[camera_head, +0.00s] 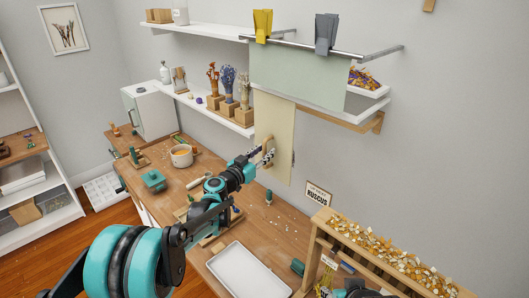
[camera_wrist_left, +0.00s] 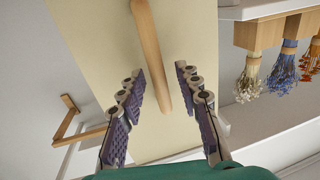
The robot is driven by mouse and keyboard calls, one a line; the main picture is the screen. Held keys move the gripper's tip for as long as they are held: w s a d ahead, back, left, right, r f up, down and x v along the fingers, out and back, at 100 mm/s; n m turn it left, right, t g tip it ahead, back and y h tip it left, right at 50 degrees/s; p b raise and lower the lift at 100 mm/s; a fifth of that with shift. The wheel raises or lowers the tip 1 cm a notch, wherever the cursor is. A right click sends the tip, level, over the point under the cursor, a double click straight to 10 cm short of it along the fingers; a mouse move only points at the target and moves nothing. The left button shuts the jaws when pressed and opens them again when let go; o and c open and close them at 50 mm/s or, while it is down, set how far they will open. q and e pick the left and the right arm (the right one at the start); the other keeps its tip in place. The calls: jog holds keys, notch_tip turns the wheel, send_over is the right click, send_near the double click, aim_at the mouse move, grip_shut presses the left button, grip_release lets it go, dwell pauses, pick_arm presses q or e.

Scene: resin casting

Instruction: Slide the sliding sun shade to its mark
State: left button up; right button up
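The sliding sun shade (camera_head: 274,115) is a flat cream panel against the back wall, below the shelf; it fills the middle of the left wrist view (camera_wrist_left: 190,30). A wooden bar handle (camera_wrist_left: 150,50) stands out from its face. My left gripper (camera_head: 266,156) is at this handle. In the left wrist view its two purple-padded fingers (camera_wrist_left: 160,88) are open, one on each side of the handle's near end, with gaps showing. I cannot make out the mark. My right gripper's fingers do not show.
A pale green cloth (camera_head: 300,78) hangs from a rod in front of the panel's upper part. A shelf (camera_head: 205,108) with dried flowers is left of the panel. Below are a white tray (camera_head: 245,272), a pot (camera_head: 181,156) and a wooden trough (camera_head: 335,232) of petals.

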pick_arm(q)
jog(key=shift+w+d, duration=0.15)
jog(key=shift+w, duration=0.1)
grip_shut()
jog(key=s+d+b, duration=0.1)
jog(key=s+d, duration=1.2)
jog(key=shift+s+d, duration=0.35)
